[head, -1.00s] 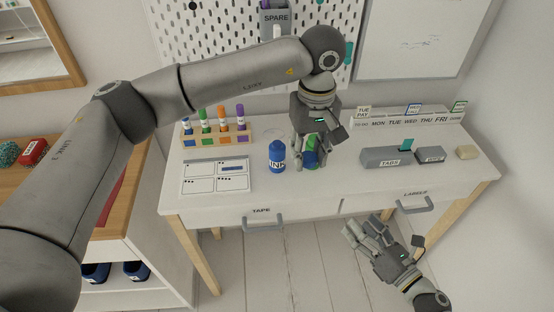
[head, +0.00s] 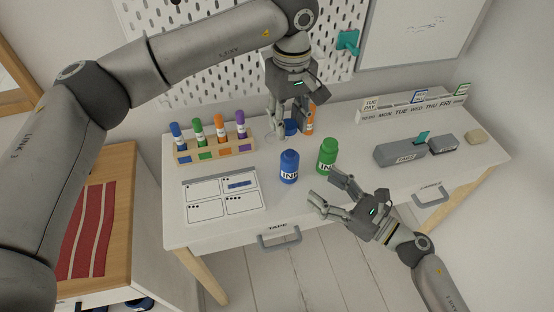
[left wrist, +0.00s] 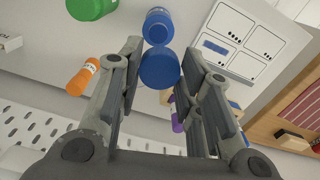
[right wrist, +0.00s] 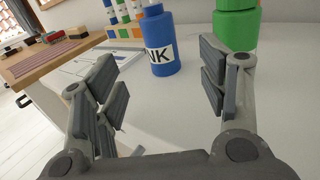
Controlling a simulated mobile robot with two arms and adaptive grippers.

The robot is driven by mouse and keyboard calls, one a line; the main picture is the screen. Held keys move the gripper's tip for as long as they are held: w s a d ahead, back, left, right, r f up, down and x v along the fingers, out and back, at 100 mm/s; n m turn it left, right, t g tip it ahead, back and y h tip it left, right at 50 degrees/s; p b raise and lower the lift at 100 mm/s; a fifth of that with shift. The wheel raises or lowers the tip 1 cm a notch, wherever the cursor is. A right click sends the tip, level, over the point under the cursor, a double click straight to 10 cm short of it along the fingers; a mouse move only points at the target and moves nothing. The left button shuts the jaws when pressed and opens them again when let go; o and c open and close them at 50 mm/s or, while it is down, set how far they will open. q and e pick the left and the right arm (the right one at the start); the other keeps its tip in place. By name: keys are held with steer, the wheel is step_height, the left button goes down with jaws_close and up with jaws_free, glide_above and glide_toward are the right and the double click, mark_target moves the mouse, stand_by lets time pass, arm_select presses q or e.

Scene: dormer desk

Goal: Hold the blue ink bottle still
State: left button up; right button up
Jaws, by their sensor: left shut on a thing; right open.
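My right gripper (head: 328,193) is open and empty at the desk's front, right of the blue bottle. In the right wrist view the bottle appears between its fingers but farther ahead, apart from them.
A green ink bottle (head: 327,155) stands close right of the blue one. An orange cylinder (head: 310,119) is beside my left gripper. A marker rack (head: 215,150) and a chart sheet (head: 224,196) are left. Grey boxes (head: 400,152) are right.

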arm_select(q)
steer(key=shift+s+d+r, duration=0.2)
steer(key=shift+s+d, duration=0.2)
steer(key=shift+d, duration=0.15)
arm_select(e)
steer(key=shift+s+d+r, duration=0.1)
steer(key=shift+s+d, duration=0.2)
steer(key=shift+d, duration=0.15)
arm_select(q)
steer(key=shift+w+a, duration=0.15)
steer(key=shift+a, duration=0.05)
arm_select(e)
steer(key=x, duration=1.2)
steer(key=shift+w+a, duration=0.1)
steer(key=shift+w, duration=0.05)
steer(key=shift+c, duration=0.2)
jaws_close()
arm_select(q)
glide_above(290, 152)
steer(key=shift+f, duration=2.55)
